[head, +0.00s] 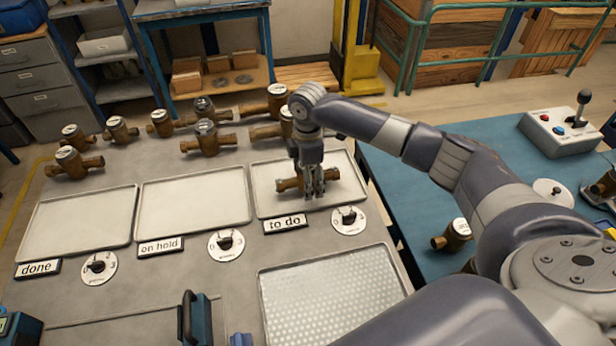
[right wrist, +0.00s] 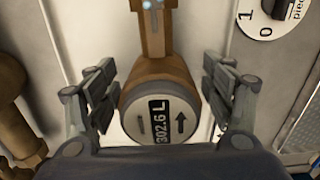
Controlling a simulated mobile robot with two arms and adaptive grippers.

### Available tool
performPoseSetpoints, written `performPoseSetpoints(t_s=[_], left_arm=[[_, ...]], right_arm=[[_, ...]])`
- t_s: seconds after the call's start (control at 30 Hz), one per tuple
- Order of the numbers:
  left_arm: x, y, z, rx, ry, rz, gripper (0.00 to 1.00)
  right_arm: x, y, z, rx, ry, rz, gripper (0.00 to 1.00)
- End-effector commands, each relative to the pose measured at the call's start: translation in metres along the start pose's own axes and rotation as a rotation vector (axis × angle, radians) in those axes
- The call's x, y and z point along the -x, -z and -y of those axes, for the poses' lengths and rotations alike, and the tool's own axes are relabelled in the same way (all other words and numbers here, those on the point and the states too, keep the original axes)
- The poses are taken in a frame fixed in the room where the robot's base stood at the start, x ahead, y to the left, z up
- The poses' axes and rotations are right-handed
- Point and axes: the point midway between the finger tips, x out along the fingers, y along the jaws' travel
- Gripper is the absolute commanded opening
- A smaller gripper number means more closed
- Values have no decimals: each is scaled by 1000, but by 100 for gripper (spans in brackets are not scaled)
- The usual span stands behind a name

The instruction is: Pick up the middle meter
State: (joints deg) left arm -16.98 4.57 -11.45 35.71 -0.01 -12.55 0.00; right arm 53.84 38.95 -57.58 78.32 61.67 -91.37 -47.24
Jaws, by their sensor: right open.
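A brass meter (head: 290,185) lies in the "to do" tray (head: 347,195) in the head view. My right gripper (head: 314,192) is lowered over this tray, right at the meter, and partly hides it. In the right wrist view the meter's round white face (right wrist: 160,122) reads 302.6 L with an arrow, and its brass pipe (right wrist: 152,30) runs up the picture. The open fingers of my right gripper (right wrist: 158,100) stand on either side of the meter, with a gap visible on the right. My left gripper is not in view.
Several other brass meters (head: 207,138) stand behind the trays. The "on hold" tray (head: 192,205) and "done" tray (head: 82,225) are empty. Dials (head: 226,243) sit in front of the trays. A perforated plate (head: 335,295) lies nearer. Another brass part (right wrist: 18,125) shows at the wrist view's left edge.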

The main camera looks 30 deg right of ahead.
Motion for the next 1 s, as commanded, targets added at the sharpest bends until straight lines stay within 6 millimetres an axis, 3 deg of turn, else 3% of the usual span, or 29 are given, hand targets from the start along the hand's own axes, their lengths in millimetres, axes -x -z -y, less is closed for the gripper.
performPoseSetpoints(t_s=[0.07, 0.3, 0.4, 0.77, 1.0], left_arm=[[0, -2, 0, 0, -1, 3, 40], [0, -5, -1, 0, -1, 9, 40], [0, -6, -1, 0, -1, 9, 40], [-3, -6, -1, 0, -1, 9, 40], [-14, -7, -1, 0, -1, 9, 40]], right_arm=[[0, 0, 0, 0, 0, 0, 73], [0, 0, 0, 0, 0, 0, 18], [2, 0, -1, 0, -2, -2, 0], [6, 0, -1, -1, -3, -1, 0], [30, 0, -2, -1, -7, -3, 0]])
